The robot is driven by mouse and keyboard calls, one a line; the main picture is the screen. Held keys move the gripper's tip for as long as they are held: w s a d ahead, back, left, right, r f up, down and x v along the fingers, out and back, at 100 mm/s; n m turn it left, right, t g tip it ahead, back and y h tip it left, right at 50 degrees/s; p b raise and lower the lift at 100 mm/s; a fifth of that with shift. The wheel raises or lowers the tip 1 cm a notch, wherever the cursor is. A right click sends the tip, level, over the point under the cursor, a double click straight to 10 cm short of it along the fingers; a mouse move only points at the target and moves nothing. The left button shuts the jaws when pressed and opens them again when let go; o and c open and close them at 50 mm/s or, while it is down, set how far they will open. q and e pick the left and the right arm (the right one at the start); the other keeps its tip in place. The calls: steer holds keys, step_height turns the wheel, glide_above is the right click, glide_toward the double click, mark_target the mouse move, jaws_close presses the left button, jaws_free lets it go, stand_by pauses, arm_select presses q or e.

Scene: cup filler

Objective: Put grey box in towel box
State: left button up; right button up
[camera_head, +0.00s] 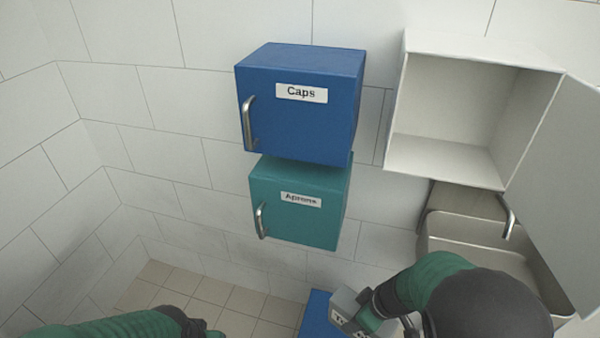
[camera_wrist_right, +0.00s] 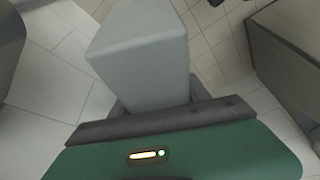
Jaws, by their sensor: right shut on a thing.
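My right gripper (camera_head: 368,306) is shut on the grey box (camera_head: 343,312), low in the head view, right of the middle.
A blue "Caps" box (camera_head: 300,120) and a green "Aprons" box (camera_head: 292,225) hang on the wall, both closed. The open white door (camera_head: 560,190) reaches down the right side. A metal basin (camera_head: 470,228) is below the white box. A blue surface (camera_head: 313,312) lies beside the grey box.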

steer(key=d+r+m+h+p, duration=0.1)
steer(key=r+m+p, duration=0.1)
steer(key=r+m, duration=0.1)
steer(key=s+d+r+m+t+h+p, duration=0.1)
steer(key=d+r+m+p, duration=0.1)
steer(key=r+m, duration=0.1)
steer(key=s+d+r+m+p, duration=0.1)
steer(key=d+r+m+p, duration=0.1)
steer(key=r+m, duration=0.1)
steer(key=shift+s+d+t+h, duration=0.2)
steer(key=shift+t+h, duration=0.1)
steer(key=shift+h, duration=0.1)
steer(key=shift+d+m, duration=0.15)
steer(key=shift+m, duration=0.15)
steer(key=shift+f, duration=0.2)
